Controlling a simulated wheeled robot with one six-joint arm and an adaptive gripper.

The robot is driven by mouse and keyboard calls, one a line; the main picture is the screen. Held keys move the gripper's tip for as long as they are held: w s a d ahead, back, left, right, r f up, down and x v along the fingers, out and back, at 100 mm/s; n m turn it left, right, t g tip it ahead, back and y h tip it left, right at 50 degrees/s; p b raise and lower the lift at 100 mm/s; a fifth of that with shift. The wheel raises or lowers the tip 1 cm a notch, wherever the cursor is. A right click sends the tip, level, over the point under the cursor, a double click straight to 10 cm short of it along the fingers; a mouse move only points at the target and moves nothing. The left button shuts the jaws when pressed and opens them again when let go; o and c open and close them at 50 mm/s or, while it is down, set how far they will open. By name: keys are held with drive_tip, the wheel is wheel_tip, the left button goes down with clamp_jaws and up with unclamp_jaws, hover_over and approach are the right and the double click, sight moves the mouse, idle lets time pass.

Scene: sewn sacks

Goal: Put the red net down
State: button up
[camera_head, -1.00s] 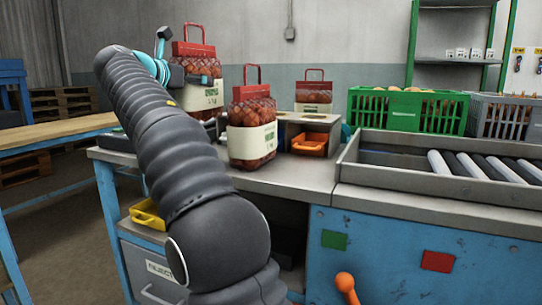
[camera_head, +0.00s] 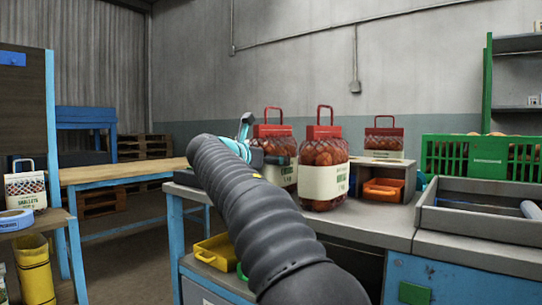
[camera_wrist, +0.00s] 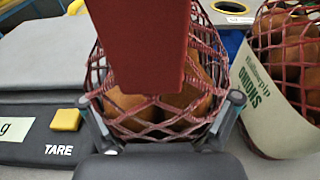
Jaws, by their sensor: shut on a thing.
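My gripper (camera_wrist: 162,112) is shut on a red net (camera_wrist: 193,55) of onions, one finger at each side, with its dark red top band toward the wrist camera. In the head view the held red net (camera_head: 280,146) stands upright at the end of my arm, its red handle up. Its lower part is partly behind my arm, so I cannot tell whether it touches the bench. A second red net (camera_head: 323,150) stands on the bench just right of it; its label in the wrist view (camera_wrist: 262,105) reads onions. A third red net (camera_head: 385,138) stands farther back.
The grey bench (camera_head: 360,225) carries an orange tray (camera_head: 383,190) and a green crate (camera_head: 465,157). A scale with a yellow TARE button (camera_wrist: 67,119) lies left of the held net. A wooden table (camera_head: 125,172) stands left, apart from the bench.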

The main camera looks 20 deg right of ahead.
drive_tip(key=shift+s, duration=0.1)
drive_tip(key=o, duration=1.6)
drive_tip(key=shift+f, duration=0.15)
drive_tip(key=v, duration=1.2)
drive_tip(key=shift+p, duration=0.4)
drive_tip(key=shift+s+d, duration=0.1)
